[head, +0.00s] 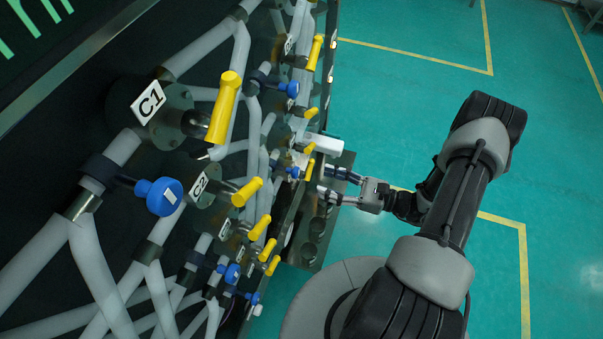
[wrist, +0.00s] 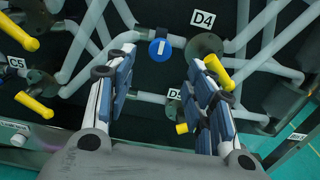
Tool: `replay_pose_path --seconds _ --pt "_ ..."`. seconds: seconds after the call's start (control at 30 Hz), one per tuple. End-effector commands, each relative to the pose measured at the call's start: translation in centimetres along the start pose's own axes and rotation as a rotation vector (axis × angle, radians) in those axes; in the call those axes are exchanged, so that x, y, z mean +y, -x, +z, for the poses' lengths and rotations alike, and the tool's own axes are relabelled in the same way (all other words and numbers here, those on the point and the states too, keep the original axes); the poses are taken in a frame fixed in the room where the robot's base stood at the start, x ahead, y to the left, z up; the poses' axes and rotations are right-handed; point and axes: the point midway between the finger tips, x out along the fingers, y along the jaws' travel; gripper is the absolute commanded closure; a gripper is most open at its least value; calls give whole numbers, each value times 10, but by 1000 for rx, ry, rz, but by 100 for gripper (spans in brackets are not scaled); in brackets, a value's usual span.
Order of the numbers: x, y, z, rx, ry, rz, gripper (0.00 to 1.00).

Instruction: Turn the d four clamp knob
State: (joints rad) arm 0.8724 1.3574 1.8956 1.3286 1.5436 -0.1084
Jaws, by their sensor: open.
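In the wrist view, a blue knob (wrist: 160,49) with a white bar on its face sits on a white pipe, left of the D4 label (wrist: 203,19). A yellow handle (wrist: 218,70) juts from the round flange below that label. My gripper (wrist: 162,58) is open and empty, its two fingers pointing toward the panel. The blue knob shows between and just beyond the fingertips, apart from them. In the head view my gripper (head: 326,182) is at the panel's right edge; small labels there are unreadable, so I cannot tell which knob is D4's.
Yellow handles, such as one by C1 (head: 224,107), and other blue knobs (head: 160,196) stick out from the pipework. In the wrist view another yellow handle (wrist: 34,104) lies left of the fingers, with a lower label partly hidden. Green floor (head: 400,85) right of the panel is clear.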

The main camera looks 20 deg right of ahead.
Motion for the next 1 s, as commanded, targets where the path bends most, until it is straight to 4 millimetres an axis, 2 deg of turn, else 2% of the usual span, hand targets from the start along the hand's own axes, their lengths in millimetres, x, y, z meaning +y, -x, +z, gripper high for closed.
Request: replay_pose_path --seconds 0.03,0.2,0.4,0.57,0.83,1.0 --pt "1 -13 0 -1 -2 7 51" --pt "1 -48 0 0 0 6 51" --pt "1 -74 0 1 0 3 51" --pt "0 -83 0 0 0 1 51" --pt "0 -84 0 0 0 0 51" --pt "0 -84 0 0 0 0 62"
